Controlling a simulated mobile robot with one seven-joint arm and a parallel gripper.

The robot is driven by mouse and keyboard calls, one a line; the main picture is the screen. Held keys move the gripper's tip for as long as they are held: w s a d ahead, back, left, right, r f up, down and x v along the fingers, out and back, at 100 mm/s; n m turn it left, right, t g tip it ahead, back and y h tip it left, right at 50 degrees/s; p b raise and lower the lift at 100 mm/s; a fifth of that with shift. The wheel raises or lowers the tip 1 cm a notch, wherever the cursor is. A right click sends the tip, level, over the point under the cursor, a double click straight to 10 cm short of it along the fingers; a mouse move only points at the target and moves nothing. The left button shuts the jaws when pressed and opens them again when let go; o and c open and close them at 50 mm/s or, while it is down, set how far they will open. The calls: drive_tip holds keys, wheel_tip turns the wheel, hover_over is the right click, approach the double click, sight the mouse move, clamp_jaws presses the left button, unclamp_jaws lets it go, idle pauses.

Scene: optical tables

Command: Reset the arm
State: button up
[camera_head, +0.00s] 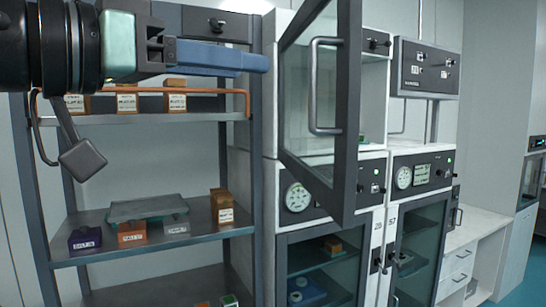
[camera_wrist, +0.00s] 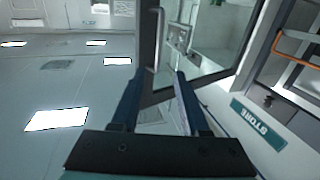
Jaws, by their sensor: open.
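My gripper (camera_head: 258,63) is at the upper left of the head view, with its blue fingers pointing right, in front of the shelf rack's upper part. In the wrist view my gripper (camera_wrist: 158,78) shows two blue fingers standing apart with nothing held between them. It is open and empty. My arm enters the head view from the left edge, roughly level. The fingertips appear close to the open glass door (camera_head: 318,110) in the picture; the gap in depth cannot be told.
The dark-framed glass door, with a bar handle (camera_head: 315,85), swings out from a cabinet. Other cabinets with gauges (camera_head: 298,197) stand below and right. Floor (camera_head: 520,275) shows at lower right.

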drive_tip(key=w+d+f+n+t+y+b, duration=0.2)
drive_tip(key=f+n+t+y+b, duration=0.1)
drive_tip(key=f+t, duration=0.15)
drive_tip(key=w+d+f+n+t+y+b, duration=0.2)
drive_tip(key=d+f+t, duration=0.1)
drive_tip(key=f, duration=0.2)
drive_tip(key=s+d+f+n+t+y+b, duration=0.1)
drive_tip(key=s+t+y, duration=0.2)
drive_tip(key=s, duration=0.3)
drive_tip(key=s+d+f+n+t+y+b, duration=0.1)
drive_tip(key=s+d+n+t+y+b, duration=0.1)
drive_tip(key=s, duration=0.5)
drive_tip(key=shift+f+t+y, duration=0.25)
drive_tip(key=shift+t+y, duration=0.4)
drive_tip(key=shift+y, duration=0.25)
